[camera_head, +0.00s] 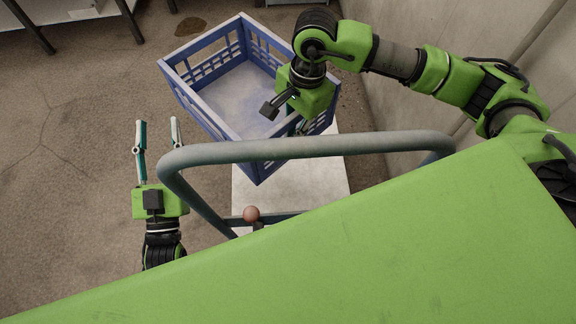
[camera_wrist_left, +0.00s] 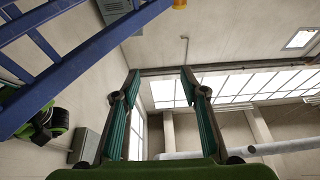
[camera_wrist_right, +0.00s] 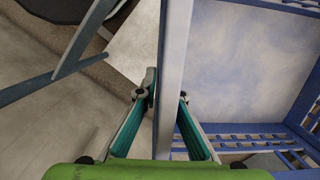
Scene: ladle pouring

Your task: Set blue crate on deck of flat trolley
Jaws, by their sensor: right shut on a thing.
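The blue crate (camera_head: 185,89) is open-topped and empty, and stands askew at the top middle of the head view. It covers the far left part of the flat trolley's pale deck (camera_head: 320,185); I cannot tell if it touches the deck. My right gripper (camera_head: 298,125) is shut on the crate's near right wall; the right wrist view shows this wall (camera_wrist_right: 172,60) between the fingers. My left gripper (camera_head: 158,121) is open and empty, left of the trolley and apart from the crate. The left wrist view shows crate bars (camera_wrist_left: 75,45) at upper left.
The trolley's grey-blue handle (camera_head: 300,147) arches across in front of the crate. A pinkish ball (camera_head: 251,213) shows below it, near the deck's near end. A wall (camera_head: 400,100) stands on the right. Bare floor (camera_head: 70,150) lies at left, with table legs (camera_head: 130,20) beyond.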

